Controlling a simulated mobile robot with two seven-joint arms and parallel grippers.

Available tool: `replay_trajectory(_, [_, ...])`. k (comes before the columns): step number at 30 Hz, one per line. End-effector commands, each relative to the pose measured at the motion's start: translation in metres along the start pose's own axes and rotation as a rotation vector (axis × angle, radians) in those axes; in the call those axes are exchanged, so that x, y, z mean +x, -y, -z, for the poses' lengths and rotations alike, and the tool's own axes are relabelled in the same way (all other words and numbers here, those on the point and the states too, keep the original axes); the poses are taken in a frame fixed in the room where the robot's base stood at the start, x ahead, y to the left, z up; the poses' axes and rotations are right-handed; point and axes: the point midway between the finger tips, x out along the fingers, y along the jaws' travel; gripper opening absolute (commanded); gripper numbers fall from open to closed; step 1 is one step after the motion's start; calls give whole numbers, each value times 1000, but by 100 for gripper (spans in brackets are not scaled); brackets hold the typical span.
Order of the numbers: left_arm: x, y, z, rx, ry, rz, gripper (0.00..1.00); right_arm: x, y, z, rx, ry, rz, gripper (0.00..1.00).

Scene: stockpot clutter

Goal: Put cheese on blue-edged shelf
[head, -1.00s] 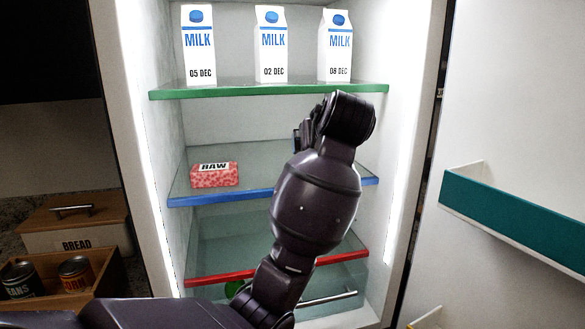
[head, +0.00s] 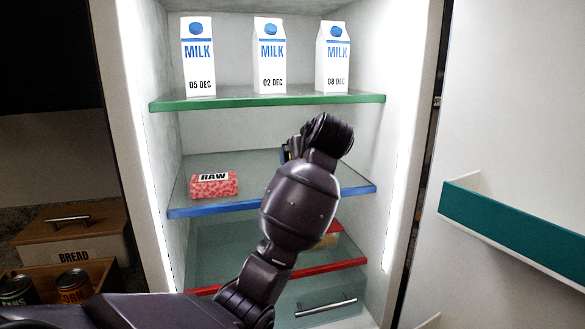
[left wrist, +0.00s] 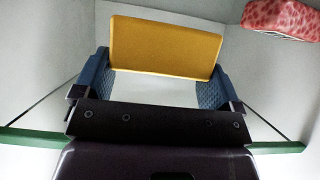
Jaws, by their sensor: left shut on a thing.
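The cheese is a yellow block (left wrist: 165,48) between the blue finger pads of my left gripper (left wrist: 157,70) in the left wrist view. The gripper is shut on it. In the head view my left gripper (head: 289,151) is mostly hidden behind my arm, above the blue-edged shelf (head: 192,211) and below the green-edged one. I cannot tell whether the cheese touches the shelf. My right gripper is not in view.
A RAW meat pack (head: 214,185) sits at the left of the blue-edged shelf. Milk cartons (head: 270,55) stand on the green-edged shelf (head: 270,101) above. A partly hidden yellowish item (head: 327,240) is on the red-edged shelf below. The fridge door (head: 515,228) is open at right.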

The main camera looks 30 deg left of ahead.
Motion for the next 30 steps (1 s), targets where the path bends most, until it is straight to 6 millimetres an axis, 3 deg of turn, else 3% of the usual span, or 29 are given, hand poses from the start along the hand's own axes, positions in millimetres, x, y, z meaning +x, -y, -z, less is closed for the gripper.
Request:
replay_trajectory(13, [79,1,44,-1,1,3,62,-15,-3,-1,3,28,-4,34])
replay_trajectory(16, [85,0,26,2,1,1,62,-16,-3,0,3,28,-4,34])
replay_trajectory(25, [94,0,9,0,0,1,62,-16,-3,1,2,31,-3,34])
replay_trajectory(30, [105,0,-11,2,1,1,62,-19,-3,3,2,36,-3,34])
